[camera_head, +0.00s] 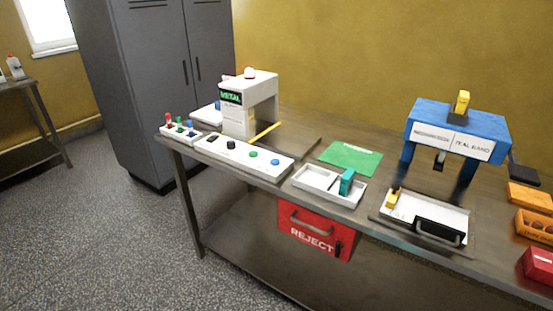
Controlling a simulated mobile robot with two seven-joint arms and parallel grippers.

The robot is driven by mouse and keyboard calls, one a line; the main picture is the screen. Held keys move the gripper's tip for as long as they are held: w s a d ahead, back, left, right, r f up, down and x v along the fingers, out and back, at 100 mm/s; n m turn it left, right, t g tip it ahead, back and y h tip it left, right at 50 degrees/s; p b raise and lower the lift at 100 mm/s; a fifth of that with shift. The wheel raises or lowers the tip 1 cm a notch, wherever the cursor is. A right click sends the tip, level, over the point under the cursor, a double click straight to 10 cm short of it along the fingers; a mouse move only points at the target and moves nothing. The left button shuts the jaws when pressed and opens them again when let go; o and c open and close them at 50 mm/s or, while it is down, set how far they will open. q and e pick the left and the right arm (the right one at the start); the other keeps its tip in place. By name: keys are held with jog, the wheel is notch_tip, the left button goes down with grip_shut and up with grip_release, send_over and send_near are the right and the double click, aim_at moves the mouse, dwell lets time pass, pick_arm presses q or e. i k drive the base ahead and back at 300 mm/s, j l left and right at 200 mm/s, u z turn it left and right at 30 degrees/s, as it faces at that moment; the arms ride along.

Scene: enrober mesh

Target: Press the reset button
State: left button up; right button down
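A long white control panel (243,160) lies along the front left part of the steel table. On its top sit, from left to right, a black switch (212,139), a black round knob (231,145), a green button (253,154) and a blue button (275,162). No reset label is readable, so I cannot tell which one is the reset button. Neither of my grippers shows in the head view, and nothing touches the panel.
A white metal detector (238,117) stands behind the panel. A small rack (181,133) with coloured items is to its left. A white tray (318,182), green mat (350,158), blue press-like frame (458,122) and red reject bin (313,230) are to the right.

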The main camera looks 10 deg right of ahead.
aim_at(274, 161)
jog(key=i+j+z, duration=0.4)
jog(key=i+j, duration=0.2)
jog(key=i, duration=0.2)
jog(key=i+j+z, duration=0.4)
jog(key=i+j, duration=0.3)
jog(key=j, duration=0.15)
